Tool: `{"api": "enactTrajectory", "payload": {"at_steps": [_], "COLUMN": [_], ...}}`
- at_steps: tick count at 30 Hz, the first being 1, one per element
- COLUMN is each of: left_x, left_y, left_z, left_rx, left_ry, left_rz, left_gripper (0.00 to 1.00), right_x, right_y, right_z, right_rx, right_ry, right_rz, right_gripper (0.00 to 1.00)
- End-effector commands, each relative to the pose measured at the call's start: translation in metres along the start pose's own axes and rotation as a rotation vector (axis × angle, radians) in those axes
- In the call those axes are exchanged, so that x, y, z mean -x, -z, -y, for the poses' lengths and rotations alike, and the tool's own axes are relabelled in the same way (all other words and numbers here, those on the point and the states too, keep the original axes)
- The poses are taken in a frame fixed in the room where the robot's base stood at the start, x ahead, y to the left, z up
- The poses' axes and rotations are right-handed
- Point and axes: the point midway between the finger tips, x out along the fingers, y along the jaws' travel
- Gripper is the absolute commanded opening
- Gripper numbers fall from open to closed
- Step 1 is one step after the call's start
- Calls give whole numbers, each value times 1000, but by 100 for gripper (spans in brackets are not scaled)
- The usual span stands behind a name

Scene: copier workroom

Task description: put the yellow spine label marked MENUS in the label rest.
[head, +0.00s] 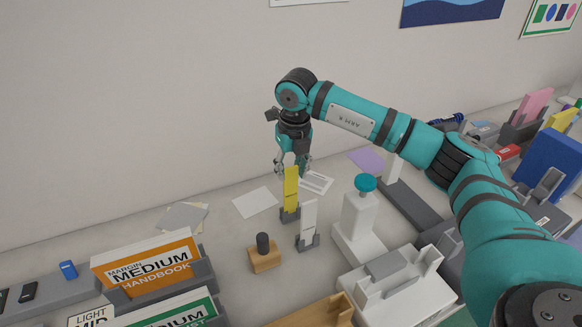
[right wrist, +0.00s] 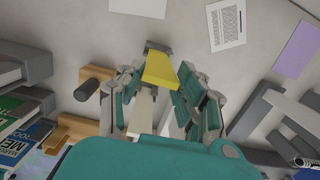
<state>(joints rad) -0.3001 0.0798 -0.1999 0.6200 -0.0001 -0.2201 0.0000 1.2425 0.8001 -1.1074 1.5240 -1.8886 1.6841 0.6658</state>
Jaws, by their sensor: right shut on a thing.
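A yellow spine label (head: 291,190) stands upright with its lower end at a small grey holder (head: 289,215). No lettering on it can be read. My right gripper (head: 291,168) points down from above and is shut on the label's upper end. In the right wrist view the yellow label (right wrist: 160,70) shows between the fingers, with a grey holder end (right wrist: 158,47) beyond it. Beside it a white label (head: 309,218) stands in a similar grey holder (head: 308,243). Which holder is the label rest I cannot tell. My left gripper is not in view.
A wooden block with a dark knob (head: 264,254) stands at the front left. A white device with a teal knob (head: 360,215) stands close on the right. Binders (head: 150,265) fill the lower left. Paper sheets (head: 256,202) lie flat behind, near the wall.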

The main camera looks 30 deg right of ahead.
Motion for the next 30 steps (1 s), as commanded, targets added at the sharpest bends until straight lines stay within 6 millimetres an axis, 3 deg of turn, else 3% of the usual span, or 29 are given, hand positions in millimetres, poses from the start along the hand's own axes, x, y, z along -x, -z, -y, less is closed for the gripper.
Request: {"api": "enactTrajectory", "payload": {"at_steps": [24, 25, 30], "left_x": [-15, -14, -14], "left_y": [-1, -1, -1], "left_z": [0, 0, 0], "left_rx": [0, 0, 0], "left_ry": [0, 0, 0], "left_rz": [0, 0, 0], "left_gripper": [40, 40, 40], "right_x": [-21, -20, -20], "right_y": [2, 2, 2], "right_z": [0, 0, 0], "right_rx": [0, 0, 0], "right_ry": [0, 0, 0], "right_rz": [0, 0, 0], "right_gripper": [6, 39, 62]}}
